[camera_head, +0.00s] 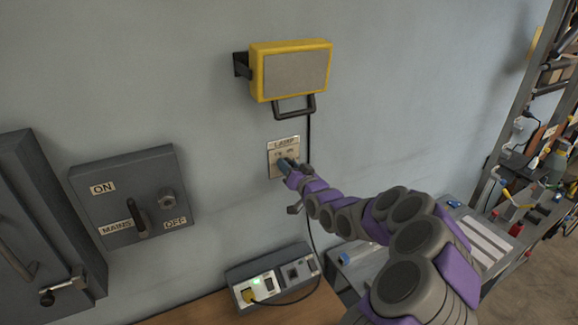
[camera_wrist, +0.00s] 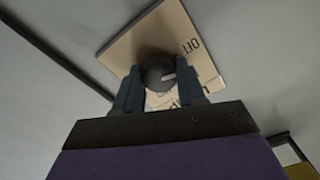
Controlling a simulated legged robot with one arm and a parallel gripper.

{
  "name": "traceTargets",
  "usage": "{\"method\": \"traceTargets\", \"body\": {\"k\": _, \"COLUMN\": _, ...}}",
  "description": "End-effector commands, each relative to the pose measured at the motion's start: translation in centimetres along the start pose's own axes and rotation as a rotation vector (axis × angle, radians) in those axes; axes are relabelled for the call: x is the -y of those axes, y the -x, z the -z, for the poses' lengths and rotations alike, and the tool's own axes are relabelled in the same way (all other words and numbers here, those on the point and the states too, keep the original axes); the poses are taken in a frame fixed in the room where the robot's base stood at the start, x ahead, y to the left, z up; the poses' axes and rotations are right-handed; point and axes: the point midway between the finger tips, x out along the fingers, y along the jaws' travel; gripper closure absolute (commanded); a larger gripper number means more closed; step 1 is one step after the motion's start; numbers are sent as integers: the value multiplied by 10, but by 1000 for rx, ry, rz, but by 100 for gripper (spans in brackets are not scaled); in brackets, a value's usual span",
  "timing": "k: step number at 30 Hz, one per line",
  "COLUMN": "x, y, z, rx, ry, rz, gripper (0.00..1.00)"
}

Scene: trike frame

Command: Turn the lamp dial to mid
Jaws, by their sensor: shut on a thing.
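The lamp dial plate (camera_head: 273,147) is a small beige panel marked LAMP on the wall, below a yellow work lamp (camera_head: 291,71). In the wrist view the plate (camera_wrist: 196,58) shows the word OFF near its upper right, and other lettering is partly hidden. The dark round dial (camera_wrist: 158,75) has a pale pointer mark on its right side. My gripper (camera_head: 287,164) is at the plate and covers the dial in the head view. In the wrist view its two blue-grey fingers (camera_wrist: 160,88) are on either side of the dial, shut on it.
A grey mains switch box (camera_head: 115,183) with ON and OFF labels is on the wall to the left. A socket box (camera_head: 277,279) with a yellow plug and a cable stands below. A cluttered bench (camera_head: 466,231) is at the right.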

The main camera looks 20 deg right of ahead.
Motion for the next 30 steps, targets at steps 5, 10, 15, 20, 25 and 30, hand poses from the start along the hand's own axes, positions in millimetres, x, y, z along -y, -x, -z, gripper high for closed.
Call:
{"method": "traceTargets", "body": {"k": 5, "x": -2, "y": 0, "z": 0, "rx": 2, "ry": -166, "rz": -3, "gripper": 91}}
{"method": "traceTargets", "body": {"k": 10, "x": -2, "y": 0, "z": -2, "rx": 6, "ry": -327, "rz": -4, "gripper": 91}}
{"method": "traceTargets", "body": {"k": 15, "x": -3, "y": 0, "z": -2, "rx": 6, "ry": -490, "rz": -6, "gripper": 91}}
{"method": "traceTargets", "body": {"k": 20, "x": -3, "y": 0, "z": -2, "rx": 3, "ry": -642, "rz": -5, "gripper": 91}}
{"method": "traceTargets", "body": {"k": 25, "x": -4, "y": 0, "z": -2, "rx": 2, "ry": -803, "rz": -5, "gripper": 91}}
{"method": "traceTargets", "body": {"k": 30, "x": -4, "y": 0, "z": -2, "rx": 2, "ry": -964, "rz": -6, "gripper": 91}}
